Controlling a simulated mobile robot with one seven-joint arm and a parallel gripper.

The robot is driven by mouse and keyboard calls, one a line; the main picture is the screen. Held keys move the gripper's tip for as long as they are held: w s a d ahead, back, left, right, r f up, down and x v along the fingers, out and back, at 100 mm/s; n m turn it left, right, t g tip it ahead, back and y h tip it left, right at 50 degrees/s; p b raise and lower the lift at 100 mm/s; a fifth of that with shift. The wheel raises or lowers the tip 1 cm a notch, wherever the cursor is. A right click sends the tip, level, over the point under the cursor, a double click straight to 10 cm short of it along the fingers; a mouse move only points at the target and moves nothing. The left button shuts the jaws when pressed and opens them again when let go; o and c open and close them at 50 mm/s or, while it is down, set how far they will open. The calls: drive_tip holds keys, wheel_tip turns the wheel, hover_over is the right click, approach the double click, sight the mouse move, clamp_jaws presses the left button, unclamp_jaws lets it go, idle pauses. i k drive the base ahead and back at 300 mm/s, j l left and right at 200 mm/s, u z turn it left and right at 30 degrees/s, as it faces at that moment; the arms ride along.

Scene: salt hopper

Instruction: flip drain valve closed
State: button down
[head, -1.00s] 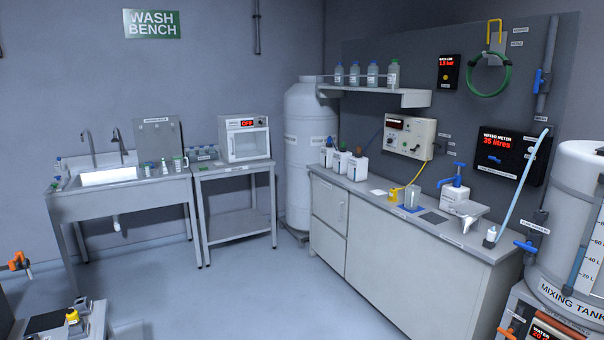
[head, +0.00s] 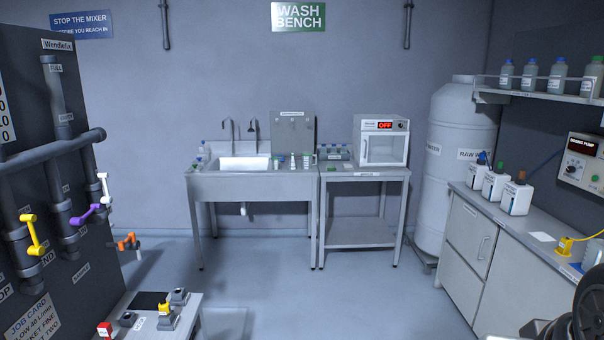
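No label reading drain is legible, so I cannot tell for sure which handle is the drain valve. An orange valve handle (head: 127,242) sits low beside the right edge of the dark pipe panel (head: 20,110), near the floor. The panel carries a yellow handle (head: 34,234), a purple handle (head: 85,213) and a white handle (head: 104,187) on its grey pipes. The yellow one slants down, the purple one lies nearly level and the white one is near upright. My gripper's fingers are not in view; a dark rounded part at the lower right looks like my arm.
A low table (head: 195,312) with small switches stands right of the panel. The sink bench (head: 250,190), a side table (head: 360,235) with a white oven (head: 381,140), and a white tank (head: 455,165) line the back. A counter (head: 470,255) runs along the right. The middle floor is clear.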

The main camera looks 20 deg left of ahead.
sight(74, 221)
drive_tip(key=i+u, duration=0.5)
drive_tip(key=i, duration=0.15)
drive_tip(key=i+l+u, duration=0.25)
drive_tip(key=i+u, duration=0.25)
drive_tip(key=i+l, duration=0.05)
drive_tip(key=i, duration=0.05)
